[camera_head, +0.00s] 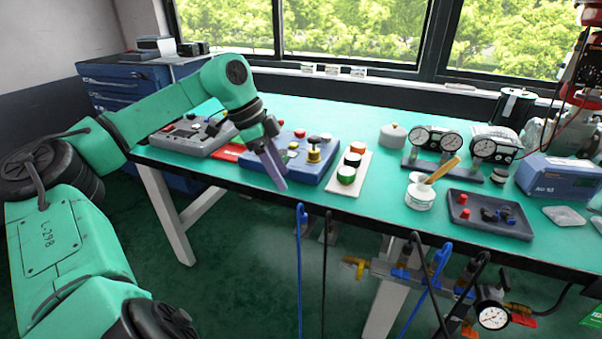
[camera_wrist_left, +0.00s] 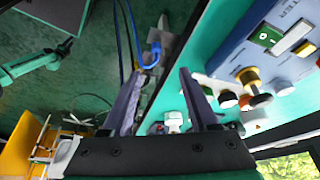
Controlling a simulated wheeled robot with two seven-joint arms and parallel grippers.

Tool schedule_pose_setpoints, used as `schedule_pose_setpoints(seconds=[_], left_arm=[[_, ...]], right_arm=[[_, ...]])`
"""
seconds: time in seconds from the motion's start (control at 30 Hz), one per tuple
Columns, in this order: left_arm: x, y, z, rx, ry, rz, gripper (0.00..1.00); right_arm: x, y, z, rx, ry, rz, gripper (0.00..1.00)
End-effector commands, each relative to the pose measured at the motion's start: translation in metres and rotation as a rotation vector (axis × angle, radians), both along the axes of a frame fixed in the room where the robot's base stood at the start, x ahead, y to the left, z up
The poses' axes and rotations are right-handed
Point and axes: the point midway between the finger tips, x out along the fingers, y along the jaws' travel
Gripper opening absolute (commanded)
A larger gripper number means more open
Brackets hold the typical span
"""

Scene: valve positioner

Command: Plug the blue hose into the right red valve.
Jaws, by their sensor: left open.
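A blue hose (camera_head: 299,262) hangs from the table's front edge, left of the middle in the head view. Its looped upper end (camera_wrist_left: 152,58) shows in the left wrist view, beyond and between my fingers. My left gripper (camera_head: 275,172) is above the front edge, up and left of that hose. Its two fingers are apart and empty in the left wrist view (camera_wrist_left: 160,100). A pipe manifold (camera_head: 420,280) under the edge carries fittings, a yellow valve and red parts (camera_head: 523,320) at its right. I cannot tell which part is the right red valve. My right gripper is not in view.
A second blue hose (camera_head: 428,288) and black hoses hang near the manifold. On the green table (camera_head: 335,218) stand a blue box with knobs (camera_head: 316,172), a white button strip (camera_head: 350,185), gauges (camera_head: 437,140) and a dark tray (camera_head: 490,228). Bare tabletop lies between them.

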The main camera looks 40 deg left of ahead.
Motion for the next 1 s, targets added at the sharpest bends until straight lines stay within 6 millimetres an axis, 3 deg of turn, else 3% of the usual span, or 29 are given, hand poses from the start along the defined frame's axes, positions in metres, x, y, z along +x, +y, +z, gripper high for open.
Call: schedule_pose_setpoints(seconds=[0.27,0.4,0.63,0.8,1.0], left_arm=[[0.013,-0.017,-0.053,-0.006,0.003,-0.006,0.60],[0.021,-0.027,-0.082,-0.004,0.006,-0.005,0.60],[0.028,-0.035,-0.116,0.000,0.007,-0.004,0.60],[0.034,-0.040,-0.131,0.000,0.002,-0.005,0.60],[0.036,-0.042,-0.132,-0.003,-0.001,-0.006,0.60]], right_arm=[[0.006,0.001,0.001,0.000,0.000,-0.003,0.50],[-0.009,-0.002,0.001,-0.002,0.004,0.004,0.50],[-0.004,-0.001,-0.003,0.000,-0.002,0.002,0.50],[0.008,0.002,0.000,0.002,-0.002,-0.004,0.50],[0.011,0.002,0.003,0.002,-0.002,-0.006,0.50]])
